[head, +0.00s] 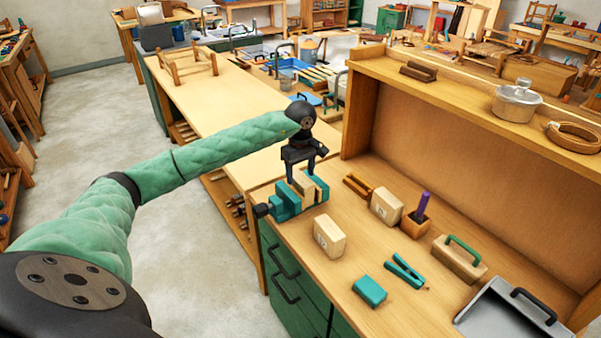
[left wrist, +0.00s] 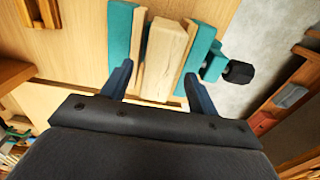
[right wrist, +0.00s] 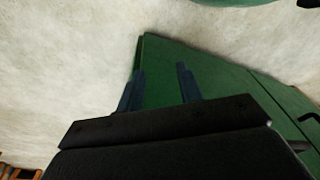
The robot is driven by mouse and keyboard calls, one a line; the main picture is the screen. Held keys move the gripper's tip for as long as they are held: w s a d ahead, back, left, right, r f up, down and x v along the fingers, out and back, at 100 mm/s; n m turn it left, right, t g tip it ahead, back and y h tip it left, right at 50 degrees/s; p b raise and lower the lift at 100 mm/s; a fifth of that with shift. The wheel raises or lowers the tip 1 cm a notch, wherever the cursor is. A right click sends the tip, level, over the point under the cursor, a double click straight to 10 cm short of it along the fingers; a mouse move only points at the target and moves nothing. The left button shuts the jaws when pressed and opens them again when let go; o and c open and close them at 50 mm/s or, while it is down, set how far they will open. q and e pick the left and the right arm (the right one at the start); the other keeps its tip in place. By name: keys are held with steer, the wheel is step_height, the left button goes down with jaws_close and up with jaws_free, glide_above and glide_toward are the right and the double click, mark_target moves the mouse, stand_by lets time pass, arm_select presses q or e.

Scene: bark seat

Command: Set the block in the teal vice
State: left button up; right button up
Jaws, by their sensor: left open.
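The teal vice (head: 283,205) sits at the left corner of the workbench, with a black knob on its outer side. In the left wrist view its teal jaws (left wrist: 201,50) have pale wooden liners. A light wooden block (left wrist: 165,55) stands between the liners, with a narrow gap on its left side; it also shows in the head view (head: 303,184). My left gripper (head: 305,170) is open just above the vice, pointing down, its fingers (left wrist: 158,72) apart on either side of the block. My right gripper (right wrist: 160,75) is open and empty over the floor beside a green cabinet (right wrist: 200,85).
On the bench (head: 345,270) stand two more wooden blocks (head: 330,237) (head: 386,206), a pot with a purple item (head: 417,218), a teal block (head: 370,291), a teal clamp-like tool (head: 405,271), a green-handled wooden block (head: 460,258) and a dustpan (head: 500,315). A raised shelf (head: 450,105) borders the back.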

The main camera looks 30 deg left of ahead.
steer(key=shift+d, duration=0.15)
arm_select(q)
steer(key=shift+r, duration=0.1)
steer(key=shift+r+p, duration=0.6)
steer(key=shift+p, duration=0.3)
step_height(320, 180, up, 12)
steer(key=p, duration=0.1)
steer(key=shift+p, duration=0.35)
arm_select(e)
step_height(320, 180, down, 7)
steer(key=s+d, duration=0.2)
steer(key=d, duration=0.1)
steer(key=shift+s+t, duration=0.3)
steer(key=shift+t, duration=0.1)
arm_select(q)
steer(key=shift+f, duration=0.15)
